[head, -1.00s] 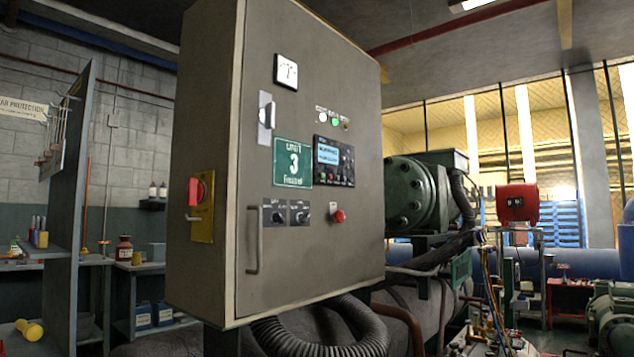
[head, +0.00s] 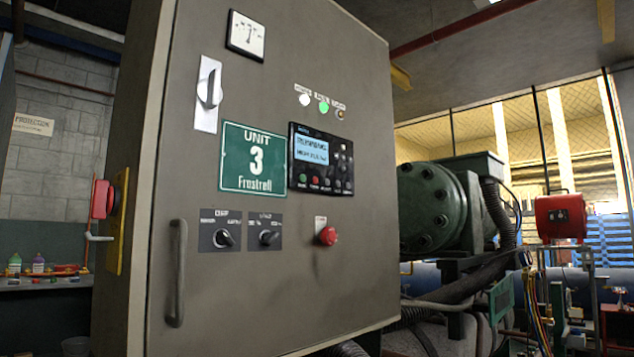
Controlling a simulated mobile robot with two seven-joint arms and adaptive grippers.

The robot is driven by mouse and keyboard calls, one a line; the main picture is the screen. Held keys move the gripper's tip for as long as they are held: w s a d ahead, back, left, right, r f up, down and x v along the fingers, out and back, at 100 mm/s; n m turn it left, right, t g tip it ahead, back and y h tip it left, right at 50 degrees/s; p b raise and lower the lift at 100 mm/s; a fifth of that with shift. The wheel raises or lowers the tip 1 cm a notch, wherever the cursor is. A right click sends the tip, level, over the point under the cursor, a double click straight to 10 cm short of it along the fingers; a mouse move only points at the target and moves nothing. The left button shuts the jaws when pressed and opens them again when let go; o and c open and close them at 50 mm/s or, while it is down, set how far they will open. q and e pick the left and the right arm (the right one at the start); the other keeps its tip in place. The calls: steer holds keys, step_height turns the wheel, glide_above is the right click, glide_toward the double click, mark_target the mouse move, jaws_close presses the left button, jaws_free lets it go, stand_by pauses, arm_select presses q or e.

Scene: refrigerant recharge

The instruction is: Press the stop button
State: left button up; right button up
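A grey control cabinet (head: 345,270) marked Unit 3 fills the middle of the head view. A red mushroom-shaped button (head: 328,236) stands out from the lower right of its door, under a small pale label. Above it is a black controller (head: 320,160) with a lit blue screen (head: 311,149) and a row of small coloured buttons below the screen, at least one green and one red. Their markings are too small to read. Neither of my grippers is in view, and nothing covers the door front.
The door has a long handle (head: 177,272), two rotary switches (head: 246,230) and a lever switch (head: 209,93). A red rotary handle (head: 103,199) sticks out from the cabinet's left side. A green compressor (head: 435,207) and hoses stand behind at the right.

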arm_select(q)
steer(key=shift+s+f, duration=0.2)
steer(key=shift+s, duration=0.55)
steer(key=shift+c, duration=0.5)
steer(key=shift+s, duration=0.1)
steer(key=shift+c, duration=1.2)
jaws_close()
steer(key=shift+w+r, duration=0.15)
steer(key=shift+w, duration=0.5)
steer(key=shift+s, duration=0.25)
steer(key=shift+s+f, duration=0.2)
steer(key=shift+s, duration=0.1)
